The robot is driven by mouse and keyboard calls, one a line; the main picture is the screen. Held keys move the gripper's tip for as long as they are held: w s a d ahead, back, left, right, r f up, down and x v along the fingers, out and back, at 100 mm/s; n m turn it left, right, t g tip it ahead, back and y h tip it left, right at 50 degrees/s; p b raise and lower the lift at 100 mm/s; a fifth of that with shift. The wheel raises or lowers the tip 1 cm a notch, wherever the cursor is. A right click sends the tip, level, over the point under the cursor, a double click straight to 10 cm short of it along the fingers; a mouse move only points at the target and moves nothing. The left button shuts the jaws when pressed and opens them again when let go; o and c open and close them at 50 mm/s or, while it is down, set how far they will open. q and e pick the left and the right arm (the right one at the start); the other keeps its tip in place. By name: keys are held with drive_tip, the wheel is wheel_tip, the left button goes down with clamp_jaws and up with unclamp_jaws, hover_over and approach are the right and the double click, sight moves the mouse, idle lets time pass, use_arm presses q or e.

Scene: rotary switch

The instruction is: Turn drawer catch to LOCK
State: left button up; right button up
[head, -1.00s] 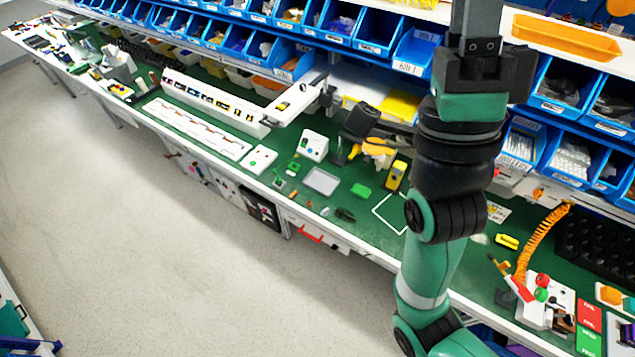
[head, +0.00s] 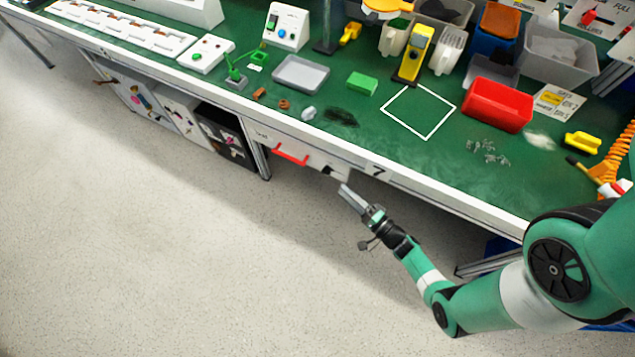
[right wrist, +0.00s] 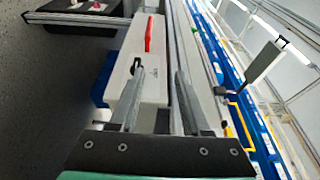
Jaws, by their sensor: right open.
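The white drawer front (head: 312,160) is under the bench edge in the head view, with a red handle (head: 291,154). A small black catch (head: 327,171) sits at the right end of the drawer front. In the right wrist view the drawer front (right wrist: 155,88), red handle (right wrist: 148,33) and black catch (right wrist: 136,65) also show. My right gripper (head: 343,188) is just in front of the drawer, close to the catch. Its two fingers are apart and nothing is between them in the wrist view (right wrist: 160,72). The catch's lettering is too small to read. My left gripper is out of view.
The green bench top (head: 360,155) with its white front edge (head: 420,185) lies above the drawer. A red bin (head: 498,105), grey tray (head: 301,73) and green block (head: 362,83) stand on it. Open floor (head: 200,270) lies in front of the bench.

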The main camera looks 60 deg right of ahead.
drive_tip(key=m+h+b, duration=0.1)
approach(329, 175)
drive_tip(key=shift+g, duration=0.4)
drive_tip(key=b+x, duration=0.4)
drive_tip(key=x, duration=0.6)
drive_tip(key=shift+b, duration=0.4)
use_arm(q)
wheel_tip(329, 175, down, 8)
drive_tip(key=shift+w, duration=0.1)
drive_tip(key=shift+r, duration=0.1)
use_arm(e)
clamp_jaws()
